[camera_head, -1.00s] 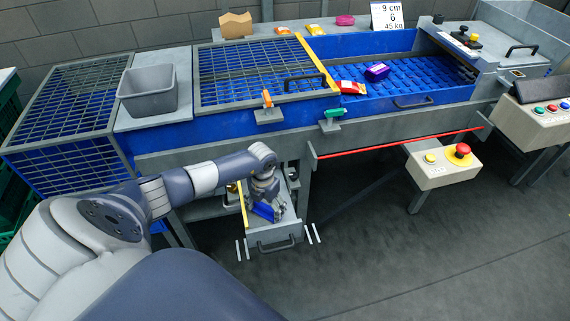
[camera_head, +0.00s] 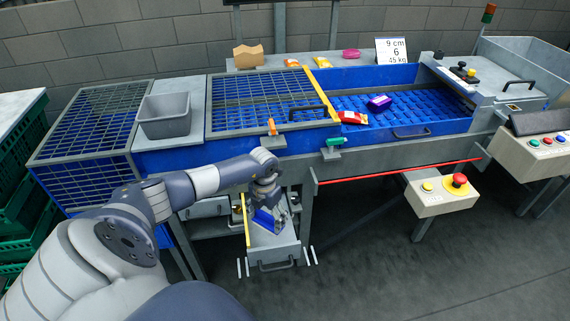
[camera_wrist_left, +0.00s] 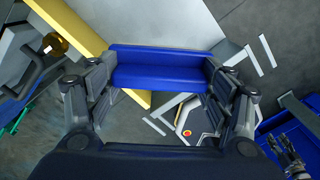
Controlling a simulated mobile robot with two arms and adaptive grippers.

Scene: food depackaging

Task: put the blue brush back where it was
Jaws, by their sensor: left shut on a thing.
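My left gripper (camera_head: 268,213) is shut on the blue brush (camera_head: 263,222), over the open grey drawer (camera_head: 273,255) below the machine. In the left wrist view the brush (camera_wrist_left: 160,70) spans the space between the two fingers, with its long blue side facing the camera. In the head view it looks tilted and appears raised above the drawer floor, though the gripper partly hides it. The drawer's inside is partly hidden by the gripper and brush.
A yellow strip (camera_head: 245,216) runs along the drawer's left side. A green-handled tool (camera_head: 335,141) and an orange-handled tool (camera_head: 271,127) sit on the machine's front. A control box (camera_head: 440,192) stands at right. The floor before the drawer is clear.

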